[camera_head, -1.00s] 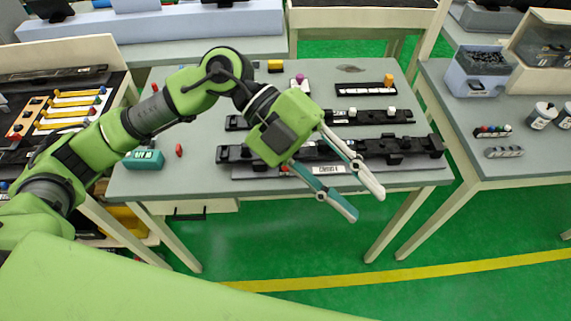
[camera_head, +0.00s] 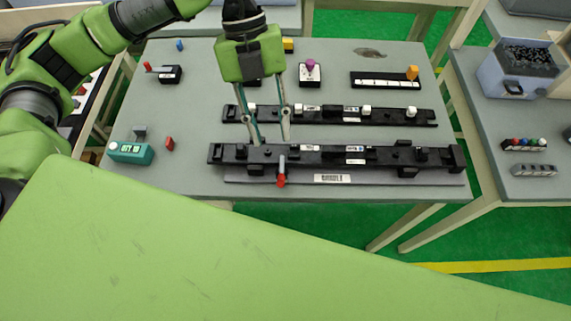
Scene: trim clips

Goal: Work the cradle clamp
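The long black cradle (camera_head: 225,153) lies across the front of the grey table, with white labels on it. A clamp lever (camera_head: 281,172) with a grey shank and red tip stands at its front edge, left of the middle, pointing towards me. My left gripper (camera_head: 271,138) points down with its teal and pale fingers spread apart. It is open and empty, its fingertips showing just behind the lever near the cradle's back edge. I cannot tell how high the tips are above it. My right gripper is out of view.
A second black rail (camera_head: 385,116) with white knobs lies behind the cradle. A teal box (camera_head: 131,152) and a red piece (camera_head: 169,143) sit at left. A purple-knobbed block (camera_head: 310,72) and an orange-ended bar (camera_head: 385,82) are farther back. A bin (camera_head: 490,75) stands on the right-hand table.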

